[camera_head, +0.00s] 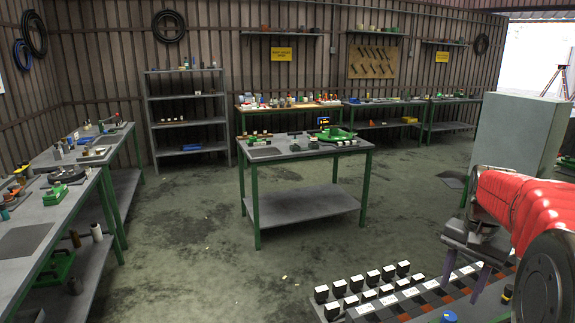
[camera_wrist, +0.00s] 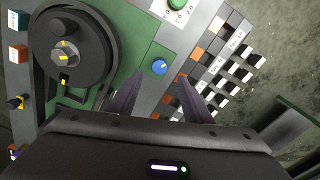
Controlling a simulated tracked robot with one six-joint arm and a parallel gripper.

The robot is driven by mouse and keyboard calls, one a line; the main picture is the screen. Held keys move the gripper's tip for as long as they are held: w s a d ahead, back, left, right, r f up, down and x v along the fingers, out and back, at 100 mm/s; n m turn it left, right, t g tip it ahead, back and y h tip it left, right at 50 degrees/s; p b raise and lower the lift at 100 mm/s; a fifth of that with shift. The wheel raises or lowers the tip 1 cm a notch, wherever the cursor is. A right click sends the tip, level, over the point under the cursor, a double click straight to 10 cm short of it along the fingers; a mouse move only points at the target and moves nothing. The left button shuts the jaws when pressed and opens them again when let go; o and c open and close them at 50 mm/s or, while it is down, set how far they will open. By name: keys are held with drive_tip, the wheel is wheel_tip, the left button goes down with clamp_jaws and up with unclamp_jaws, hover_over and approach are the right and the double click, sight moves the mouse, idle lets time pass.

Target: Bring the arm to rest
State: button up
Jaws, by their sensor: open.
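My gripper (camera_head: 465,280) is at the lower right of the head view, with its two fingers pointing down over the bench that carries a checkered strip (camera_head: 430,296). In the wrist view my gripper (camera_wrist: 160,82) shows two dark fingers spread apart, with nothing between them. Below the fingers is a green device (camera_wrist: 137,38) with a dark round part (camera_wrist: 72,42) on its left. A blue knob (camera_wrist: 160,67) shows just beyond the fingertips. I cannot tell the height of the fingers above the bench.
Several black-and-white blocks (camera_head: 353,301) stand in rows left of my gripper. A green-legged table (camera_head: 300,149) stands mid-room, with open floor (camera_head: 190,235) around it. A workbench (camera_head: 60,205) lines the left side. A pale cabinet (camera_head: 515,135) stands behind my red-covered arm.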

drive_tip(key=s+a+n+t, duration=0.5)
drive_tip(key=s+a+n, duration=0.5)
drive_tip(key=s+a, duration=1)
drive_tip(key=a+r, duration=0.1)
drive_tip(key=a, duration=0.3)
drive_tip(key=shift+s+a, duration=0.15)
drive_tip(key=shift+c, duration=0.6)
drive_tip(key=shift+c, duration=1.2)
